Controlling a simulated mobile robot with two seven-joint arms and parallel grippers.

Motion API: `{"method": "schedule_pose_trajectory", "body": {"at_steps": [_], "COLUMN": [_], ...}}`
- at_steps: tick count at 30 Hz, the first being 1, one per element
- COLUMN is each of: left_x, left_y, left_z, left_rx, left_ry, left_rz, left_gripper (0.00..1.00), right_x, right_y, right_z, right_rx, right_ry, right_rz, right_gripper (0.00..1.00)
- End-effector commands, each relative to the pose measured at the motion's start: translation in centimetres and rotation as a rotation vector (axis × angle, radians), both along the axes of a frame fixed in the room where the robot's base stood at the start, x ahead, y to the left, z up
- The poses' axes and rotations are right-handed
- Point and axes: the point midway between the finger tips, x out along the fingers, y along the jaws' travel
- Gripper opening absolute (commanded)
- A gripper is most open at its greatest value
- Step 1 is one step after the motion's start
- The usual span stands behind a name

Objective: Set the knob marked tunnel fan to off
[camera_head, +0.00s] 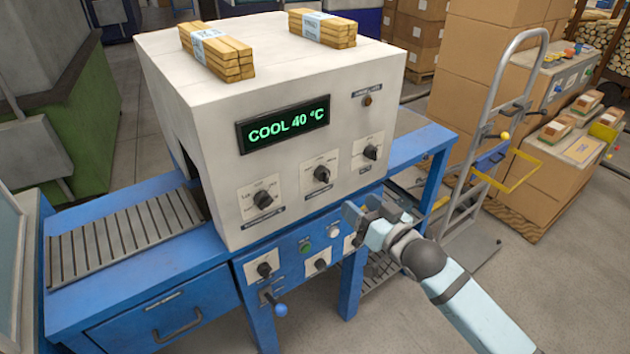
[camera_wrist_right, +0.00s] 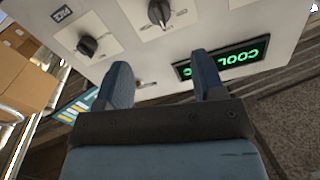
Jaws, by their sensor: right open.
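The white tunnel housing carries three black knobs on square plates: a left knob (camera_head: 263,199), a middle knob (camera_head: 321,174) and a right knob (camera_head: 370,152). The blue panel below has a lower left knob (camera_head: 264,269) and a second lower knob (camera_head: 320,264). The labels are too small to read, so I cannot tell which is tunnel fan. My right gripper (camera_head: 362,209) is open and empty, in front of the housing's lower right and apart from the knobs. The right wrist view shows its fingers (camera_wrist_right: 165,72), with two housing knobs beyond. My left gripper is not in view.
A green display (camera_head: 284,130) reads COOL 40 °C. Below are a green button (camera_head: 306,247), a white button (camera_head: 334,230) and a blue-tipped lever (camera_head: 280,309). Wood bundles (camera_head: 216,52) lie on top. A hand truck (camera_head: 493,140) and cardboard boxes (camera_head: 480,75) stand right; floor shows at lower right.

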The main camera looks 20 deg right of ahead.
Motion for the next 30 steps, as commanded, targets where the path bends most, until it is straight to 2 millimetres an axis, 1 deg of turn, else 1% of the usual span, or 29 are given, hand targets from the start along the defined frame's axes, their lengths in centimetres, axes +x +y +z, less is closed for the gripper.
{"method": "schedule_pose_trajectory", "body": {"at_steps": [1,9,12,15,18,21,30], "left_x": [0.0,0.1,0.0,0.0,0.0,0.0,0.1], "left_y": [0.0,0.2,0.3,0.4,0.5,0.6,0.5], "left_z": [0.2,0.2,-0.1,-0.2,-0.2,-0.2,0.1], "left_rx": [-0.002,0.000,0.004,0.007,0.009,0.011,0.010], "left_ry": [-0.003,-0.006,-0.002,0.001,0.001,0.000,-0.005], "left_rz": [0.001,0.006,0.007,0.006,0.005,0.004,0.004], "left_gripper": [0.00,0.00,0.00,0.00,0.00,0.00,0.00], "right_x": [1.0,6.4,8.2,9.6,10.6,11.2,11.4], "right_y": [0.3,2.4,3.0,3.5,3.9,4.1,4.2], "right_z": [0.2,0.2,0.1,0.1,0.1,0.0,0.0], "right_rx": [0.000,-0.002,-0.003,-0.002,-0.002,-0.002,-0.002], "right_ry": [-0.002,-0.002,-0.002,-0.002,-0.002,0.000,0.000], "right_rz": [0.000,0.000,-0.001,0.000,0.000,-0.001,0.000], "right_gripper": [0.63,0.63,0.63,0.63,0.63,0.63,0.63]}}
